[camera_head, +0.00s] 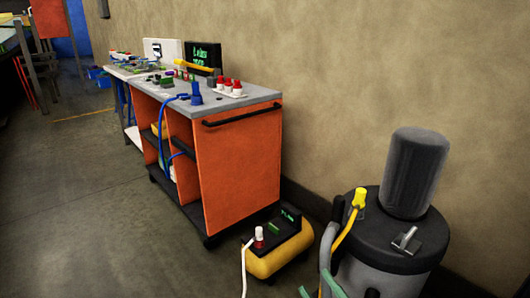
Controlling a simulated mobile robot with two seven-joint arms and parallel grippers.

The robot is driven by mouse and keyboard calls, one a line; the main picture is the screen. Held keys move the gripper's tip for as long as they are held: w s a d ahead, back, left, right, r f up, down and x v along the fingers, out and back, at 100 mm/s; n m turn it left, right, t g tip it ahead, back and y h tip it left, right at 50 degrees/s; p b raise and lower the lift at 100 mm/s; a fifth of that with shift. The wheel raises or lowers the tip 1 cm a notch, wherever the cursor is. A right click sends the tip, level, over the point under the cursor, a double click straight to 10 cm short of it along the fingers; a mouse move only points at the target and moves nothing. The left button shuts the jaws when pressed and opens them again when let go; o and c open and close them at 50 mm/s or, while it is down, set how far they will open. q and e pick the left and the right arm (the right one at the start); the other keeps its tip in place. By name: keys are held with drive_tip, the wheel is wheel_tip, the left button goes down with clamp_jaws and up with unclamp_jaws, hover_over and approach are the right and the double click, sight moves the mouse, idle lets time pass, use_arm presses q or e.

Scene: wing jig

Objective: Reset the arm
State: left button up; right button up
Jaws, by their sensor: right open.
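Two pale green tips at the bottom edge, right of centre, look like the fingers of my right gripper (316,284). My left gripper is not in view. No other object of the task shows.
A grey-topped orange cart (240,160) stands along the wall, carrying small parts and tools. A yellow and black unit (277,257) sits on the floor. A grey drum-shaped machine (385,265) with a dark cylinder (414,175) stands at right. Floor at left is clear.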

drive_tip(key=s+d+f+m+g+h+b, duration=0.1)
drive_tip(key=s+d+f+m+g+h, duration=0.15)
drive_tip(key=f+m, duration=0.35)
drive_tip(key=s+d+f+m+g+h, duration=0.1)
drive_tip(key=d+f+m+h, duration=0.15)
drive_tip(key=f, duration=0.55)
use_arm(q)
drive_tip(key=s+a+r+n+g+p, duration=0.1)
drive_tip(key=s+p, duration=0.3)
drive_tip(key=p, duration=0.6)
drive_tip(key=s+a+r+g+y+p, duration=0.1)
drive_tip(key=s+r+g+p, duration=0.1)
drive_tip(key=p, duration=0.9)
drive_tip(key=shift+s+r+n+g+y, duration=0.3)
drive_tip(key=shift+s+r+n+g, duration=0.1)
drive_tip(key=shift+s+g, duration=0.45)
use_arm(e)
drive_tip(key=s+d+r+m+g+h, duration=0.2)
drive_tip(key=s+r+m+g, duration=0.1)
drive_tip(key=s+g, duration=0.3)
drive_tip(key=s, duration=0.2)
drive_tip(key=shift+s+h, duration=0.3)
drive_tip(key=shift+s, duration=0.1)
